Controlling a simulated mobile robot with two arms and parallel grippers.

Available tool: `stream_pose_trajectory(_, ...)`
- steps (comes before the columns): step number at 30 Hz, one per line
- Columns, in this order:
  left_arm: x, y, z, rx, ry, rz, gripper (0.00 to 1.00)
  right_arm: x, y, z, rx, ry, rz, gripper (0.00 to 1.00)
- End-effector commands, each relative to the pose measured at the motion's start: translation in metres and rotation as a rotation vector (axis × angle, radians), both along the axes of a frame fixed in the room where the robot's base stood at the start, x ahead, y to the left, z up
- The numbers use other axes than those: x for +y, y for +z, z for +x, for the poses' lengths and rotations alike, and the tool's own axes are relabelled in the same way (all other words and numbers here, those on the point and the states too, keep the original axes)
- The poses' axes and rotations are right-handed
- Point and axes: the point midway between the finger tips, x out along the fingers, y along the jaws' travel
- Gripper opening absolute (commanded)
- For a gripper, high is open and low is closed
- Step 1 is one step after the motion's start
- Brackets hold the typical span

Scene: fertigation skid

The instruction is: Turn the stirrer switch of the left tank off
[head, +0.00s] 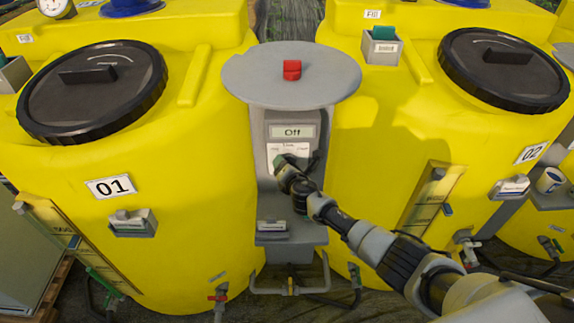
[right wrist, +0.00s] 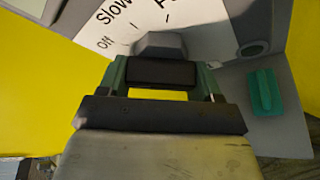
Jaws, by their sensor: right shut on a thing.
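A grey control post (head: 279,224) stands between the yellow left tank marked 01 (head: 190,180) and the tank marked 02 (head: 385,140). Its small display (head: 292,132) reads "Off". Below it is a white dial plate (head: 290,150), which in the right wrist view shows "Off", "Slow" and a partly cut-off third word. My right gripper (head: 287,165) is at this plate, shut on the switch knob (right wrist: 160,45). Its green fingers lie on both sides of the knob in the right wrist view. The gripper hides most of the knob in the head view. My left gripper is not in view.
A red knob (head: 292,69) sits on the post's round grey top (head: 250,85). A teal handle (right wrist: 264,92) is close to the right of my gripper in the wrist view. Black lids (head: 60,105) cover the tanks. Pipes and valves (head: 218,296) run low in front.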

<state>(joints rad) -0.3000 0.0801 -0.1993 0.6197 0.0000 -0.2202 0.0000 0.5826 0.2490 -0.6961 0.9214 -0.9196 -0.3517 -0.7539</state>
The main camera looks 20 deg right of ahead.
Motion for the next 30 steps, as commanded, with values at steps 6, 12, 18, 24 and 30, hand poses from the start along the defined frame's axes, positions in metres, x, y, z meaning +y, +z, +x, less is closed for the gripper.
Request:
stream_pose_trajectory(6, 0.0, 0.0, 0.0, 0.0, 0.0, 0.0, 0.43, 0.0, -0.003, -0.001, 0.005, 0.0, -0.007, 0.41)
stream_pose_trajectory(12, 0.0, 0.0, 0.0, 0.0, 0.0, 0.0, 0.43, 0.0, -0.003, -0.001, 0.005, 0.0, -0.007, 0.71)
stream_pose_trajectory(18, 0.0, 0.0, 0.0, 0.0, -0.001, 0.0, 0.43, 0.0, -0.001, -0.001, 0.003, 0.0, -0.005, 0.9)
stream_pose_trajectory(24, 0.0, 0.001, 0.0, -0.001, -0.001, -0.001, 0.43, 0.0, 0.0, -0.001, 0.001, 0.0, -0.004, 0.9)
stream_pose_trajectory(30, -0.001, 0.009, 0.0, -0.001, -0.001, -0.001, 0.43, 0.0, 0.005, -0.015, 0.001, 0.001, -0.003, 0.9)
